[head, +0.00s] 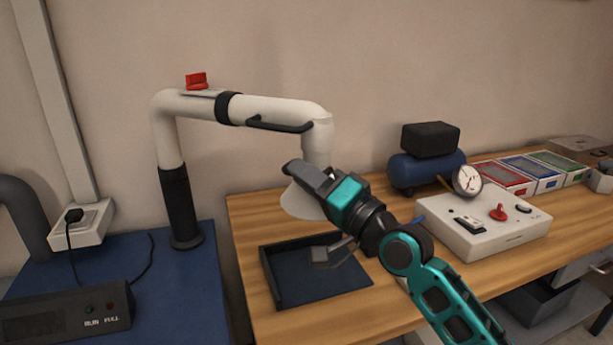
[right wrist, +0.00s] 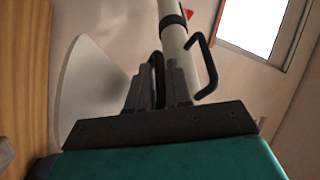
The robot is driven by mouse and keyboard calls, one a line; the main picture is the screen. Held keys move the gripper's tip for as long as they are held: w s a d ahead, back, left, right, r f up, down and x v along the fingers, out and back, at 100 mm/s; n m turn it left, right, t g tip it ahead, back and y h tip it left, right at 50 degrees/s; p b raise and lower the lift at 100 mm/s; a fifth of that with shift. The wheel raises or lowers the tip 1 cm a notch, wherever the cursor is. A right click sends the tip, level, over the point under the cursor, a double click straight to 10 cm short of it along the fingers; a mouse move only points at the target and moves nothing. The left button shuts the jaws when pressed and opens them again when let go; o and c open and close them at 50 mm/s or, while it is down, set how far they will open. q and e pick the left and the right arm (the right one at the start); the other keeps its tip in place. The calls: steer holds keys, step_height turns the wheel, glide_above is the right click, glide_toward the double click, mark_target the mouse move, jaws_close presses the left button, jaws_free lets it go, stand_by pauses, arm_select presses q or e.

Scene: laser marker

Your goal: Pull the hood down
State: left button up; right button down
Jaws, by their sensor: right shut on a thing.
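The fume hood (head: 298,203) is a pale cone on the end of a jointed white extraction arm (head: 275,108), above a dark tray (head: 283,290). The cone also shows in the right wrist view (right wrist: 88,88), left of the fingers. My right gripper (head: 308,178) is in front of the cone, partly hiding it. In the right wrist view its fingers (right wrist: 158,88) are shut on a dark curved handle (right wrist: 156,64) beside the hood. A second black handle (head: 280,126) runs along the white arm. My left gripper is not in view.
A white control box (head: 480,228) with a red knob stands right of the tray. A blue compressor (head: 427,170) with a gauge and coloured trays (head: 500,178) are behind. A black RUN unit (head: 70,312) is at left. A small grey block (head: 330,254) shows over the tray.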

mark_target(308, 219)
step_height(308, 219, down, 6)
steer(key=b, duration=0.4)
steer(key=shift+r+b, duration=0.1)
steer(key=shift+b, duration=0.25)
steer(key=c, duration=1.2)
jaws_free()
steer(key=shift+r, duration=0.1)
steer(key=shift+o, duration=0.2)
steer(key=shift+s+d, duration=0.1)
